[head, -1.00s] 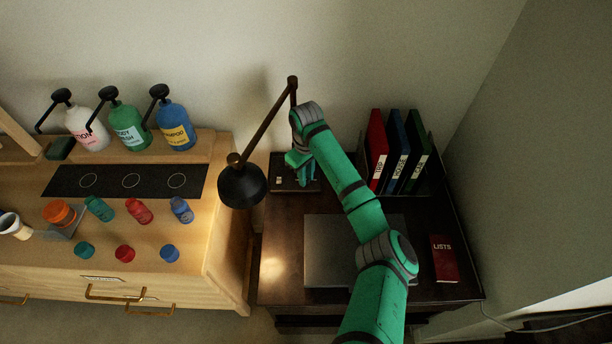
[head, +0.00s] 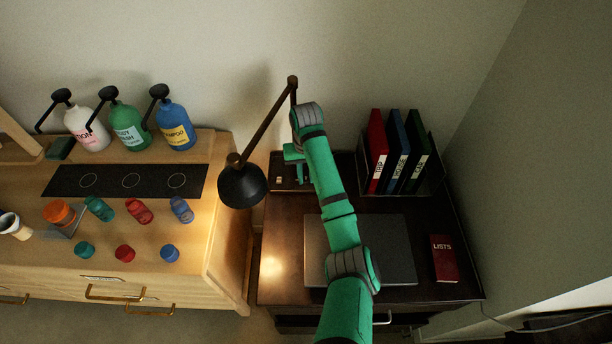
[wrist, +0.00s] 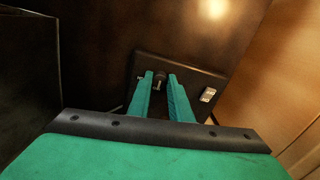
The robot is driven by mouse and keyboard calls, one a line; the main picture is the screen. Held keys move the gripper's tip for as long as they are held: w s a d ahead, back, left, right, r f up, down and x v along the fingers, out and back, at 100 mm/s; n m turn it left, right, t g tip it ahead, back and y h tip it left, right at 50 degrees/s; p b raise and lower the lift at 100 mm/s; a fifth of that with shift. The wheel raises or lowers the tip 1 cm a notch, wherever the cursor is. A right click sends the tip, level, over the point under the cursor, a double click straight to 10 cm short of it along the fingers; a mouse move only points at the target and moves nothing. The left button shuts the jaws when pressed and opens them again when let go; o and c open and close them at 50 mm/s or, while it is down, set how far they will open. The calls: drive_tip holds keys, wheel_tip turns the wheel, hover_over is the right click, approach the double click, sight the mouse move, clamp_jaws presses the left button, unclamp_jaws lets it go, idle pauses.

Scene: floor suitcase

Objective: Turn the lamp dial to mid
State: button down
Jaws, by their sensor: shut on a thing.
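The desk lamp has a black shade (head: 242,187) on a jointed brown arm, with a dark base plate (head: 279,171) at the back left of the dark desk. In the wrist view the base plate (wrist: 196,73) carries a small dark dial (wrist: 159,80) and a pale switch (wrist: 208,95). My gripper (wrist: 161,78) is shut on the dial, with one green fingertip on either side of it. In the head view my gripper (head: 300,172) is low over the base plate; my arm hides part of the plate and the dial. I cannot read the dial's setting.
A closed laptop (head: 392,250) lies on the desk under my arm. A red book (head: 443,258) is at the right. Red, blue and green binders (head: 398,158) stand in a rack behind. A wooden cabinet (head: 228,230) with bottles is at the left.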

sight(306, 179)
drive_tip(key=shift+r, duration=0.1)
idle(0.3)
drive_tip(key=c, duration=1.6)
unclamp_jaws()
wheel_tip(306, 179, up, 11)
drive_tip(key=shift+f, duration=0.15)
